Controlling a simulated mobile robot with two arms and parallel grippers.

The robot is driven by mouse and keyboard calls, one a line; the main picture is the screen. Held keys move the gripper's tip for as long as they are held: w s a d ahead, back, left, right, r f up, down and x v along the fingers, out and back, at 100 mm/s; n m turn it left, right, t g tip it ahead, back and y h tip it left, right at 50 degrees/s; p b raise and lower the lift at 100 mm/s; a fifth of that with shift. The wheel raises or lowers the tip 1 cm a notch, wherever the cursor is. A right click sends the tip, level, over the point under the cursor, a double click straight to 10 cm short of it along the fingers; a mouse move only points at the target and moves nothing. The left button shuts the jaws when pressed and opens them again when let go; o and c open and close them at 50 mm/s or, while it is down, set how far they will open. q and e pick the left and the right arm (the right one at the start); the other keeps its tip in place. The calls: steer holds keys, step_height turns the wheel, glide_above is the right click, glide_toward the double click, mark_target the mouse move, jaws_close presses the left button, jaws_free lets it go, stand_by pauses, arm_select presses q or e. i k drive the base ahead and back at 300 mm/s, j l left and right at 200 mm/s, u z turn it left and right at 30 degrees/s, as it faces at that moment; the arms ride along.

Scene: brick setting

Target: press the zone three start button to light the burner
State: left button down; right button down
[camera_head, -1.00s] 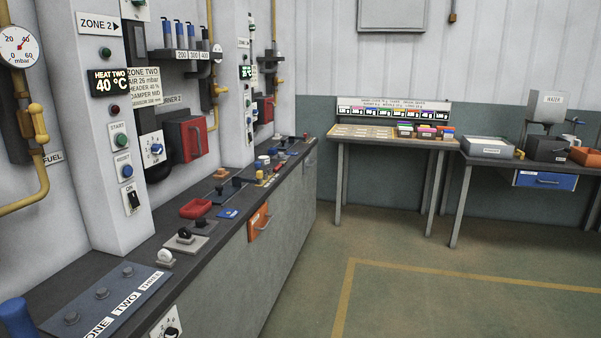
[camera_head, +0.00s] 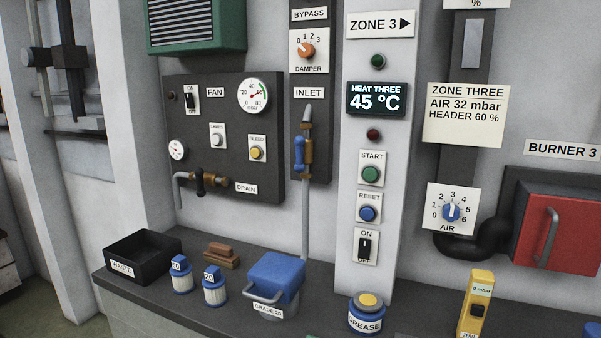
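The zone three panel is on a pale column in the head view, under a "ZONE 3" sign (camera_head: 380,24). Its green start button (camera_head: 371,174) sits below the "START" label. A blue reset button (camera_head: 368,213) is under it, then a black on/off switch (camera_head: 365,247). The display (camera_head: 377,99) reads "HEAT THREE 45 °C". A green lamp (camera_head: 378,61) is above the display and a dark red lamp (camera_head: 374,135) below it; both look unlit. The red burner 3 box (camera_head: 556,228) is at the right. Neither of my grippers shows.
A dark bench (camera_head: 330,318) runs below the panel. On it stand a black waste bin (camera_head: 140,262), blue-topped bottles (camera_head: 213,290), a blue grade 20 container (camera_head: 276,276), a grease tin (camera_head: 367,312) and a yellow meter (camera_head: 477,300). A fan panel (camera_head: 222,135) is to the left.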

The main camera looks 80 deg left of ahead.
mark_target(370, 174)
steer(key=u, duration=2.25)
